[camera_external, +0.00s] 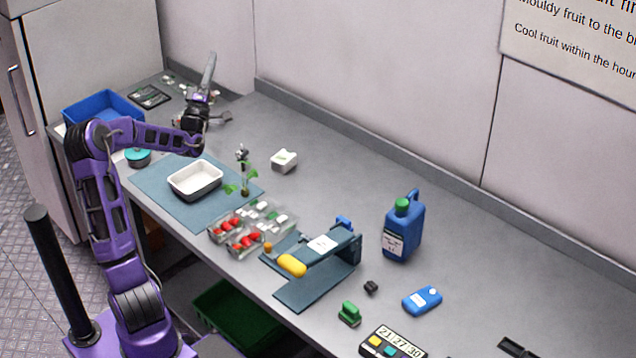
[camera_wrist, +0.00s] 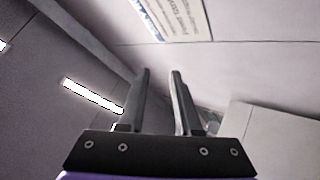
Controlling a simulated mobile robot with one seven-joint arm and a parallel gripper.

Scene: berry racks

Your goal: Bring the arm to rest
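My purple arm reaches over the back left of the bench. My gripper (camera_external: 209,66) points upward there, above the bench and clear of the objects on it. In the wrist view my gripper (camera_wrist: 160,72) has its two dark fingers apart, with nothing between them.
A blue bin (camera_external: 103,106) and a teal-lidded jar (camera_external: 138,157) are near the arm. A white tray (camera_external: 195,181) sits on a blue mat (camera_external: 150,184). Punnets with red berries (camera_external: 238,243), a blue jug (camera_external: 404,232) and a scale-like stand (camera_external: 318,285) stand further right. The back-right bench is clear.

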